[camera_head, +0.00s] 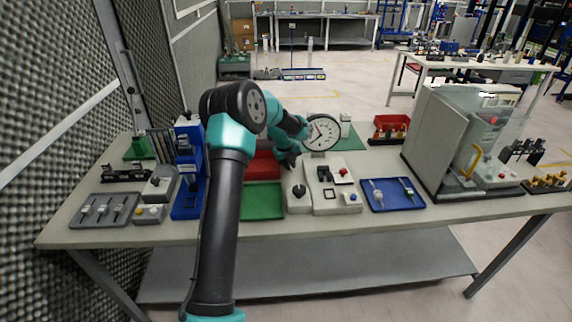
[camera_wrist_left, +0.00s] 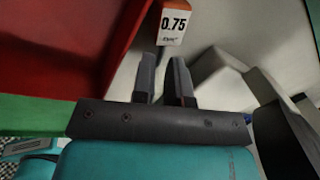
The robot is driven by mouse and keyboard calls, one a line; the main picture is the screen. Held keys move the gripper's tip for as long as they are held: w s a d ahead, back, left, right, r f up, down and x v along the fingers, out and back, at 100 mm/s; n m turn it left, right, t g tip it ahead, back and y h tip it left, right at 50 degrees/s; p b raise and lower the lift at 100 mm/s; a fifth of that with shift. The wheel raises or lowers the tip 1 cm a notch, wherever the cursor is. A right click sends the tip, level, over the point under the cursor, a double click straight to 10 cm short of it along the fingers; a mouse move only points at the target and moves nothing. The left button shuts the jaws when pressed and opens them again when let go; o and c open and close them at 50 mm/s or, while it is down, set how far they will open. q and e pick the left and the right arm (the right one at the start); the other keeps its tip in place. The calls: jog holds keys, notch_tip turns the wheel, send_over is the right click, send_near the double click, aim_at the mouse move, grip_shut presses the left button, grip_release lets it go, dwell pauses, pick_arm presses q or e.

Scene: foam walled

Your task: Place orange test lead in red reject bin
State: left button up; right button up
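My left gripper (camera_head: 290,157) is beside the red bin (camera_head: 262,166), at its right. In the left wrist view the two dark fingers (camera_wrist_left: 163,70) stand a small gap apart, with nothing visible between them. The red bin (camera_wrist_left: 60,50) fills the upper left of that view. A white tag reading 0.75 (camera_wrist_left: 173,27) shows just beyond the fingertips, with an orange-brown piece (camera_wrist_left: 174,4) above it. I cannot tell whether this piece is the orange test lead. I cannot pick out the lead in the head view. My right gripper is not in view.
Blue holders (camera_head: 187,200) stand left.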

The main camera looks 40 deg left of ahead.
pick_arm(q)
jog(key=shift+w+f, duration=0.15)
jog(key=shift+f, duration=0.5)
jog(key=shift+c, duration=0.5)
grip_shut()
jog(key=shift+r, duration=0.2)
notch_tip(320, 180, up, 28)
jog(key=shift+f, duration=0.15)
jog(key=shift+f, duration=0.15)
